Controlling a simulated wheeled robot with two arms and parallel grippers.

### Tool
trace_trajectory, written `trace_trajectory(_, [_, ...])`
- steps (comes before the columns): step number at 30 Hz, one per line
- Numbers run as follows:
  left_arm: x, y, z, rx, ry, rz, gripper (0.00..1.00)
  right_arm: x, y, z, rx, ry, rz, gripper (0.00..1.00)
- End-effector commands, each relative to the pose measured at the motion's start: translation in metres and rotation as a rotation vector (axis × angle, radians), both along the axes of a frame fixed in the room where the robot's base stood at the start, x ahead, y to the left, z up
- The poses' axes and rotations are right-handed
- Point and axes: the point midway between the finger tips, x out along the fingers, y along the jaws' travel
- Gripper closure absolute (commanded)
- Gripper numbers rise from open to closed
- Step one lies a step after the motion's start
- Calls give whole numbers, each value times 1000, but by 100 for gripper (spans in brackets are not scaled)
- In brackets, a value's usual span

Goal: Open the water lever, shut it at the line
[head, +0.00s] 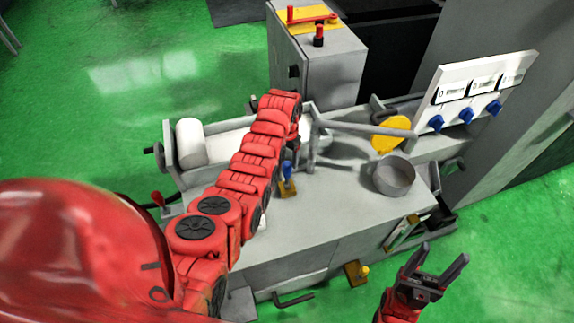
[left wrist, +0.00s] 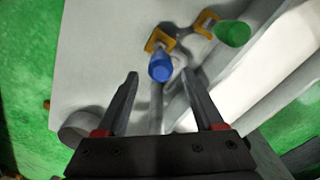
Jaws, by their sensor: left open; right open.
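A small blue-handled lever (head: 287,172) on a yellow base stands on the grey machine top, and its blue knob shows in the left wrist view (left wrist: 161,67). I take it as the water lever. My left gripper (left wrist: 160,77) is open and empty, its fingertips on either side of the knob in the picture; I cannot tell how far above it they are. The red arm hides this gripper in the head view. A grey round pot (head: 394,178) stands on the right of the machine top; no line is readable. My right gripper (head: 443,256) is open and empty, in front of the machine.
A green knob (left wrist: 233,33) on a yellow mount is near the blue one. A grey pipe (head: 365,128) and yellow disc (head: 391,134) are behind the pot. A white roller (head: 191,142) is left. A panel with blue knobs (head: 466,116) is at the right.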

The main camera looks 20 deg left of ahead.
Motion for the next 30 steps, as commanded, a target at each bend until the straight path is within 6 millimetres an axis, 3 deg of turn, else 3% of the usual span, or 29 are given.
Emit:
trace_trajectory(7, [-2, 0, -25, 0, 4, 0, 31, 0, 0, 8, 0, 0, 0, 36])
trace_trajectory(15, [1, 0, -48, 1, 0, 0, 31, 0, 0, -5, 0, 0, 0, 36])
trace_trajectory(29, [0, 0, -53, 1, -1, 0, 31, 0, 0, -6, 0, 1, 0, 36])
trace_trajectory(30, [0, 0, -53, 1, -1, 0, 34, 0, 0, -6, 0, 0, 0, 36])
